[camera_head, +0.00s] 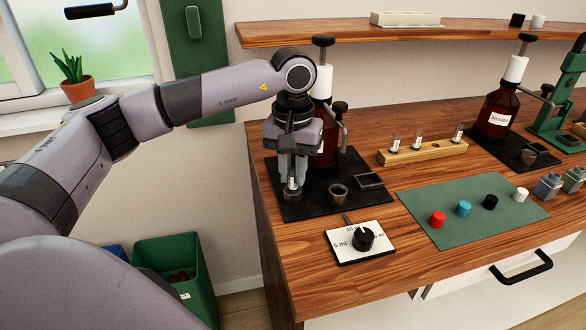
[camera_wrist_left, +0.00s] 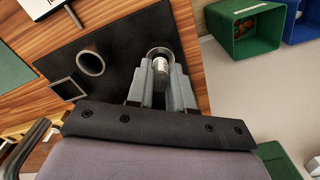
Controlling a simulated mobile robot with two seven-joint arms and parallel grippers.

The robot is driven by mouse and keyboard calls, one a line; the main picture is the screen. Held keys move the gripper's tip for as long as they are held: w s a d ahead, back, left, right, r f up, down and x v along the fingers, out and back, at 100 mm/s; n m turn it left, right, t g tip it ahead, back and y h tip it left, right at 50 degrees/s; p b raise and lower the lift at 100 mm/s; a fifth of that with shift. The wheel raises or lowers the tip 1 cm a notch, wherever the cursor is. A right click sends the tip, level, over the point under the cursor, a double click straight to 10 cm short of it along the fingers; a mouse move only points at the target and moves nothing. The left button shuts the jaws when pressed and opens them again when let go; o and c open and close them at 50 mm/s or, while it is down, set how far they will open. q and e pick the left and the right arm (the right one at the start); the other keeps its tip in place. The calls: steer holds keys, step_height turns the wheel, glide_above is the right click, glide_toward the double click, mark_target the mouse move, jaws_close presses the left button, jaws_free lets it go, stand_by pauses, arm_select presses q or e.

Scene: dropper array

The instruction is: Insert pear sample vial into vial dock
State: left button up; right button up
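A small glass vial with a white label (camera_wrist_left: 160,66) is between the fingers of my left gripper (camera_head: 292,184), which also shows in the left wrist view (camera_wrist_left: 161,82). The fingers appear shut on it. Its label is too small to read. A round metal holder (camera_head: 292,196), seen as a ring in the left wrist view (camera_wrist_left: 160,50), is at the vial's lower end on the black base plate (camera_head: 309,209). The vial is over or in the ring; the fingers hide how deep. My right gripper is not in view.
An empty round cup (camera_head: 338,193) and a square holder (camera_head: 369,180) share the plate. A brown bottle (camera_head: 328,146) stands close behind my gripper. A wooden rack (camera_head: 424,153) holds 3 vials. A dial (camera_head: 363,239) and green mat (camera_head: 470,211) with coloured caps lie nearby.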

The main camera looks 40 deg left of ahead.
mark_target(293, 169)
arm_select(q)
steer(key=o, duration=0.3)
steer(key=shift+f, duration=0.1)
steer(key=shift+r, duration=3.6)
